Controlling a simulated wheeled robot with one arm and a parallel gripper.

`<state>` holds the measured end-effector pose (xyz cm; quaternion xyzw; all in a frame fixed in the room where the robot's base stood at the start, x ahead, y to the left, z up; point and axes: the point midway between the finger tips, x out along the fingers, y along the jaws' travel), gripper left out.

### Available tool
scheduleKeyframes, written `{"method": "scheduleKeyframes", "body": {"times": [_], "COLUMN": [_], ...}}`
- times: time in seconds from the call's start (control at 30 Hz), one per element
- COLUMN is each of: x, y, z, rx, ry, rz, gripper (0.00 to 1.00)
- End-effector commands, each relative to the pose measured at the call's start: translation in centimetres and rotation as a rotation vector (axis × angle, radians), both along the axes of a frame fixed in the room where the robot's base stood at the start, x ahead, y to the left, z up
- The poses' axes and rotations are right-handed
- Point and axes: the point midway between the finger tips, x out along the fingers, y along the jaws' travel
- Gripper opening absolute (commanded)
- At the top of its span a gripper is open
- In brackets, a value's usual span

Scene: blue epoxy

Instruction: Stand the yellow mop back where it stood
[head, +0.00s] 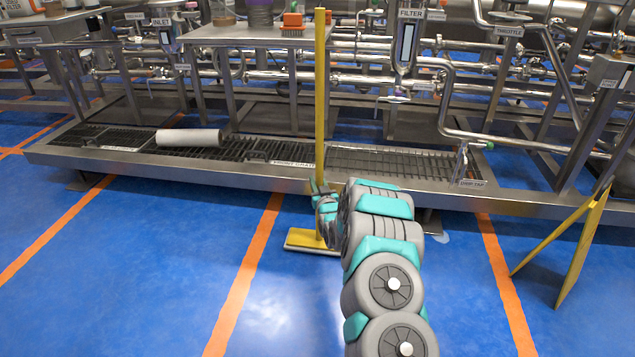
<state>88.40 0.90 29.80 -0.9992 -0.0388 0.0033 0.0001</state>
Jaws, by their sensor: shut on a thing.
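The yellow mop (320,90) stands upright in the middle of the head view. Its long handle rises past the metal drip platform to the top of the picture. Its flat yellow head (305,240) is low at the blue floor; I cannot tell whether it touches. My gripper (322,203) is shut on the lower part of the handle, a little above the head. My arm reaches in from the bottom right and hides the right end of the mop head.
A low steel platform (270,181) with dark grates runs across behind the mop. A white roll (188,137) lies on it. A yellow folding floor sign (583,250) stands at the right. Orange lines (245,280) cross the floor, which is clear at the front left.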

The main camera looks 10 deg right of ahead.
Motion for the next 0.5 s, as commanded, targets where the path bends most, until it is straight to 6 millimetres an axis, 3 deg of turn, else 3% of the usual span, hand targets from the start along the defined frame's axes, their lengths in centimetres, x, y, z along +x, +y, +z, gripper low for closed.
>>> {"method": "scheduleKeyframes", "body": {"times": [0.5], "x": [0.06], "y": [-0.02], "z": [-0.41], "rx": [-0.001], "ry": [-0.004], "rz": [0.000], "gripper": [0.00]}}
